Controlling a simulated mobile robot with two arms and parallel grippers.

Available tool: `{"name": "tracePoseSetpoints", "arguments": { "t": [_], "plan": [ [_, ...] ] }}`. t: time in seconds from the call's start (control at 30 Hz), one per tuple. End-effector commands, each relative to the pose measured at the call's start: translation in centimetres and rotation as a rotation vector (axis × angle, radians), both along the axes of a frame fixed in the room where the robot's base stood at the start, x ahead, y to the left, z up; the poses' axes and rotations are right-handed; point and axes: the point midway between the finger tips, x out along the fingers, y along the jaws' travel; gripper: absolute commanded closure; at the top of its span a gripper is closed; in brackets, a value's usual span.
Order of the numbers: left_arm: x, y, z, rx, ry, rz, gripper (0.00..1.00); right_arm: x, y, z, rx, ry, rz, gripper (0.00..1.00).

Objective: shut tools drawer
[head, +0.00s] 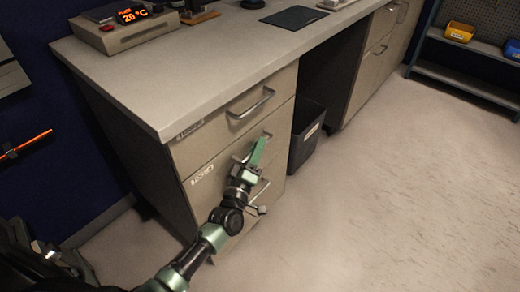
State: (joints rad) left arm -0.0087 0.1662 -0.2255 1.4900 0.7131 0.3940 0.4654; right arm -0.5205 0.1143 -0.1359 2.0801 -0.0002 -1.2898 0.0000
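A grey drawer cabinet under the workbench has stacked drawers with bar handles. The top drawer (215,124) has a small label too blurred to read and looks flush with the cabinet. The drawer below it (205,160) also has an unreadable label and shows no clear gap. I cannot tell which one is the tools drawer. My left gripper (259,153) is in front of the second drawer, close to its handle (240,156), with a green finger pointing up. Whether it touches is unclear, and its finger gap cannot be made out. My arm hides part of the lower drawers. My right gripper is not in view.
The bench top (205,75) carries a device with an orange display (132,15) and a dark mat (293,17). A dark bin (306,133) stands beside the drawers. Blue shelving (465,80) is at the far right. The floor on the right is clear.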

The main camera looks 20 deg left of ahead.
Motion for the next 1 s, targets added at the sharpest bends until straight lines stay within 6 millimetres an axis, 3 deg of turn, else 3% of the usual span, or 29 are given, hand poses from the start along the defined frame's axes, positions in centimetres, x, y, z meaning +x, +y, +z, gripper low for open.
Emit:
{"name": "tracePoseSetpoints", "arguments": {
  "t": [0.47,0.8,1.0],
  "plan": [
    [-0.6,-0.1,-0.1,-0.001,0.002,-0.001,0.68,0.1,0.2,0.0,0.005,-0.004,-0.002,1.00],
    [-6.0,-0.1,-1.3,0.001,0.003,-0.003,0.68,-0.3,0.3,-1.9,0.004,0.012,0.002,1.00],
    [-7.6,-0.1,-1.5,0.000,-0.001,-0.002,0.68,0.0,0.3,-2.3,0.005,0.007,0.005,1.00]
  ]
}}
